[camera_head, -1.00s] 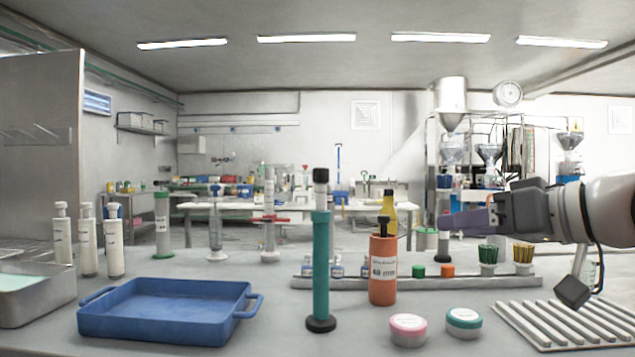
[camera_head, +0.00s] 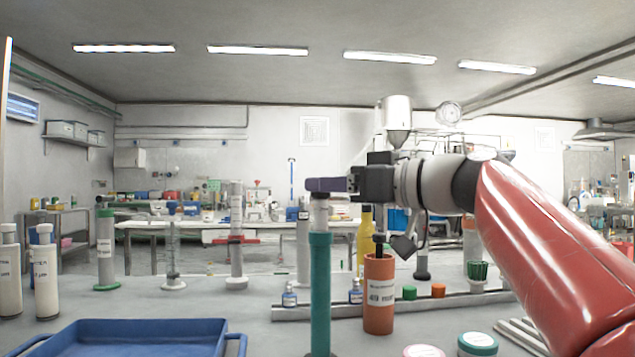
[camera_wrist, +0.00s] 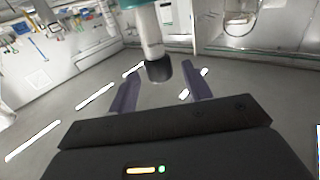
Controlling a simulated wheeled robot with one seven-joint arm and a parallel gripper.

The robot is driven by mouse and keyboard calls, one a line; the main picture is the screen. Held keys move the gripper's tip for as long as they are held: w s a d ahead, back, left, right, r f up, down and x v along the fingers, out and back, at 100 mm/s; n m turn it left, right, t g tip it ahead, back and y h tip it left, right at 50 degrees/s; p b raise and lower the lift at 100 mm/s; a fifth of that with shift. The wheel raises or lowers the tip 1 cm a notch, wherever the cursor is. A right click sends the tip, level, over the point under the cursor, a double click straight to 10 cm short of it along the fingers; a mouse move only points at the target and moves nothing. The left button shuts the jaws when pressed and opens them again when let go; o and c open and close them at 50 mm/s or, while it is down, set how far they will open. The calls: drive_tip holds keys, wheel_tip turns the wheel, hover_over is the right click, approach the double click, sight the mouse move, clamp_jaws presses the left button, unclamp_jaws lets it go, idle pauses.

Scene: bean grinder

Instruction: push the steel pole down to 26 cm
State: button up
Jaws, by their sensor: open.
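The steel pole (camera_head: 320,214) is pale grey with a black cap. It stands upright out of a teal tube (camera_head: 320,285). In the head view my gripper (camera_head: 326,185) lies level at the cap, its purple fingers covering or just above the cap's top. The wrist view shows the scene upside down. There the black cap (camera_wrist: 158,70) and the pole's grey shaft (camera_wrist: 151,38) are just beyond the gap between my spread fingertips (camera_wrist: 161,86). The fingers are open and hold nothing. I cannot tell whether they touch the cap.
An orange bottle (camera_head: 379,300) stands right of the tube, with a yellow bottle (camera_head: 364,245) behind. A blue tray (camera_head: 140,338) is at the front left. A low rail (camera_head: 450,301) with small jars runs behind. Two lidded tubs, one green-lidded (camera_head: 478,341), are at the front right.

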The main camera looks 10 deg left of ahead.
drive_tip(key=shift+x, duration=1.25)
clamp_jaws()
